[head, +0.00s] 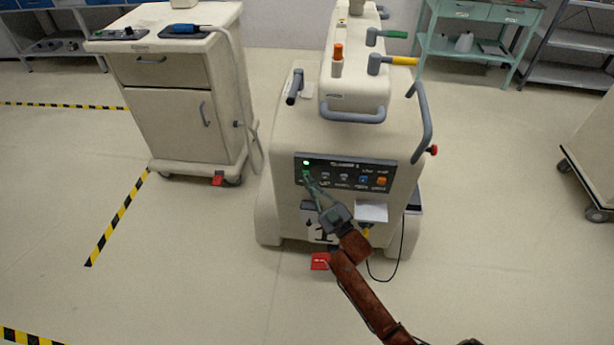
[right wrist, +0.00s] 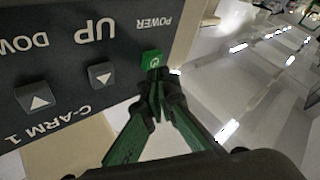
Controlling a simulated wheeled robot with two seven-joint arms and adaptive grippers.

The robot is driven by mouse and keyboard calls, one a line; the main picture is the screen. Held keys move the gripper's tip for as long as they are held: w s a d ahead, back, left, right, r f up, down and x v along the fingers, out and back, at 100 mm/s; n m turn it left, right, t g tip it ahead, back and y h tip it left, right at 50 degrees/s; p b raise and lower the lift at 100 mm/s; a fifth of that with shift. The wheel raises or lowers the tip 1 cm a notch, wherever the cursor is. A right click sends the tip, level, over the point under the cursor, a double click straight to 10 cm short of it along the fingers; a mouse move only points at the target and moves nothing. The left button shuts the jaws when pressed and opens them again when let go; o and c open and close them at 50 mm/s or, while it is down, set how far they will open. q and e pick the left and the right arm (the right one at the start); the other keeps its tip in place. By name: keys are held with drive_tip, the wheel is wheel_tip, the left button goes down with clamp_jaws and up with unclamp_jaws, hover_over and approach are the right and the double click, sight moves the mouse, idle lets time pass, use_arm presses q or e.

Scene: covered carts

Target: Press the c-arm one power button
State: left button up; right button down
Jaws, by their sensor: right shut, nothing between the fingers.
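The C-arm one unit is a cream wheeled cart (head: 285,135) with a dark control panel (head: 345,168) on its front. In the right wrist view the panel reads upside down, with "C-ARM 1", "UP" and "POWER" labels. The green power button (right wrist: 152,60) has a white power symbol and sits by the "POWER" label. My right gripper (right wrist: 157,78) is shut and empty, its fingertips right at the button's edge; I cannot tell if they touch it. My left gripper is not in view.
Arrow buttons (right wrist: 100,75) lie beside the power button. An orange button (head: 381,182) is at the panel's right end. A blue-grey handle (head: 352,116) juts out above the panel. A cream cabinet cart (head: 165,125) stands at left. Red pedals (head: 320,262) are near the floor.

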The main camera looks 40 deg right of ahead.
drive_tip(key=s+a+p, duration=0.3)
drive_tip(key=s+a, duration=0.1)
drive_tip(key=shift+a, duration=0.3)
idle(0.5)
